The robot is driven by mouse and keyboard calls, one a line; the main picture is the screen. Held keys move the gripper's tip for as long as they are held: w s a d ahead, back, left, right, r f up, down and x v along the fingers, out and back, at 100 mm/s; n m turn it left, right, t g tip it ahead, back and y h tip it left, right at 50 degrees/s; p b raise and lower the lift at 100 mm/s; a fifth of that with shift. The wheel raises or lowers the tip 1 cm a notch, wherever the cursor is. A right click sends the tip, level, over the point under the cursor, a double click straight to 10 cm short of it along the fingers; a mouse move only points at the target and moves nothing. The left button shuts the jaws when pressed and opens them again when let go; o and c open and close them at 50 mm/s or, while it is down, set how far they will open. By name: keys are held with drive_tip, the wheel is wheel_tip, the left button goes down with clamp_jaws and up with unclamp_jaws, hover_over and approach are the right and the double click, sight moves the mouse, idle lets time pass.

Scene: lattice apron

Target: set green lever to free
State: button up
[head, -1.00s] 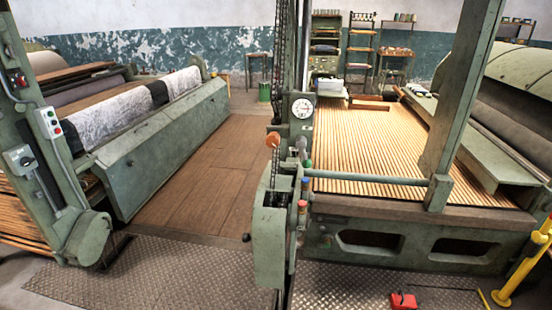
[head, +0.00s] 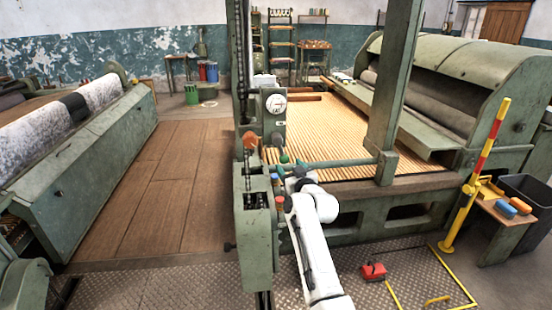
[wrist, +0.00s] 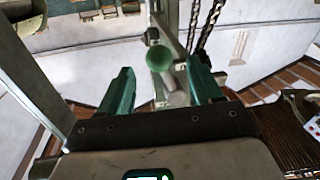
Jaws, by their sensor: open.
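The green lever shows as a small green knob (head: 284,158) on the near post of the loom, below the dial. In the wrist view its round green end (wrist: 160,60) faces me, between and just beyond my fingertips. My gripper (wrist: 161,74) is open, with one teal finger on each side of the knob and a visible gap to each. In the head view my gripper (head: 291,168) is small and partly hidden by my white wrist, right beside the knob.
An orange knob (head: 250,141) sits left of the green one, and red and blue knobs (head: 277,190) are just below. A white dial (head: 275,104) is above. A green post (head: 388,95) stands to the right.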

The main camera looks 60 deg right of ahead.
sight(282, 157)
drive_tip(key=x, duration=0.7)
drive_tip(key=shift+w+d, duration=0.25)
drive_tip(key=shift+d, duration=0.05)
clamp_jaws()
idle(0.4)
drive_tip(key=shift+b, duration=0.3)
